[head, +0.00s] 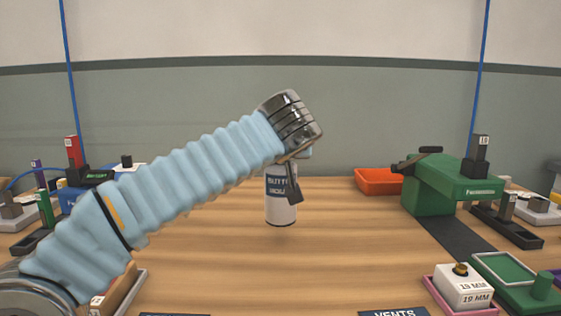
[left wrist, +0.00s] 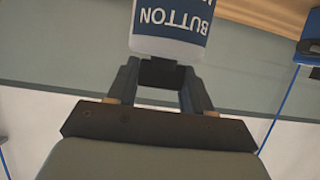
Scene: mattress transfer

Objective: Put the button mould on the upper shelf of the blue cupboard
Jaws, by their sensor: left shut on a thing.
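The button mould (head: 281,208) is a white cylinder with a dark blue label reading "BUTTON". It stands about upright in the middle of the head view, partly hidden behind my left gripper (head: 294,187). My left arm, in a light blue sleeve, reaches in from the left. My left gripper is shut on the mould. In the left wrist view the mould (left wrist: 172,22) sits at the fingertips of the gripper (left wrist: 160,72), its lettering upside down. My right gripper is not in view. I see no blue cupboard in either view.
An orange tray (head: 375,181) and a green machine (head: 432,190) stand at the right. A white box marked "19 MM" (head: 463,293) sits in a pink tray at front right. Small coloured items stand at the left. The middle of the wooden table (head: 330,245) is clear.

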